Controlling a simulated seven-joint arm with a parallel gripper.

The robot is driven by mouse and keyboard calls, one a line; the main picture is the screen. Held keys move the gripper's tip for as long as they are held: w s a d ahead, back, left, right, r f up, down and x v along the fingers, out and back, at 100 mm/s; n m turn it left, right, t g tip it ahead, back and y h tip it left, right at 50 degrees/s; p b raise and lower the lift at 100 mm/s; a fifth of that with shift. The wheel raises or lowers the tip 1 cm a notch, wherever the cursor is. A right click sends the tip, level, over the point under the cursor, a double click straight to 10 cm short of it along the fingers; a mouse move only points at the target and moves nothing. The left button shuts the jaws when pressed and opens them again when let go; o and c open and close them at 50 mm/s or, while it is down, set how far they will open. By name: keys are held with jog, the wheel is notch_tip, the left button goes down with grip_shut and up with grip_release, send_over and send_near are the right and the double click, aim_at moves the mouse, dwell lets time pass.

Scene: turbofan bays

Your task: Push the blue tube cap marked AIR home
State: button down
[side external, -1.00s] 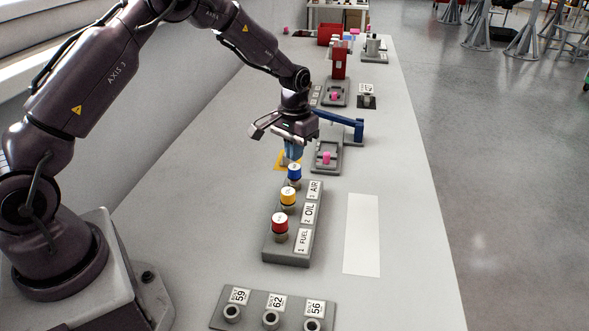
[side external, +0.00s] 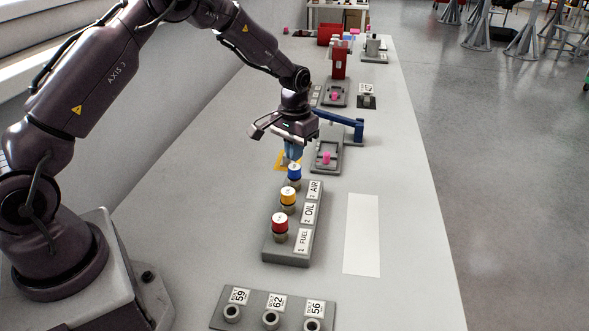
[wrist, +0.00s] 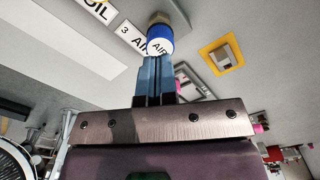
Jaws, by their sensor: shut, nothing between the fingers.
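The blue tube cap (side external: 294,172) sits on its post at the far end of a grey block (side external: 287,256), beside the label 3 AIR (side external: 314,190). In the wrist view the blue cap (wrist: 160,40) shows the word AIR on its top. My gripper (side external: 293,157) is shut and empty, with blue fingers pointing down just above and behind the cap. In the wrist view the shut fingertips (wrist: 157,60) overlap the cap's near edge. I cannot tell whether they touch it.
A yellow cap (side external: 288,197) and a red cap (side external: 280,222) stand on the same block. A blue lever fixture (side external: 340,124) and a grey fixture with a pink part (side external: 326,157) lie beyond it. A white strip (side external: 362,235) lies to the right, with bare table around it.

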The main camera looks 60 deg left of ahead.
aim_at(295, 167)
jog(key=shift+f, duration=1.55)
jog(key=shift+r, duration=3.6)
jog(key=shift+s+f, duration=0.25)
jog(key=shift+s, duration=0.05)
jog(key=s+d+r+m+t, duration=0.1)
jog(key=s+d+r, duration=0.4)
jog(key=s+r, duration=0.5)
jog(key=s+d+r+m+t, duration=0.2)
jog(key=s+d+r+t, duration=0.2)
jog(key=s+r, duration=0.5)
jog(key=s, duration=0.8)
jog(key=shift+d+r+t, duration=0.3)
jog(key=shift+d+r, duration=0.05)
jog(key=shift+r, duration=0.05)
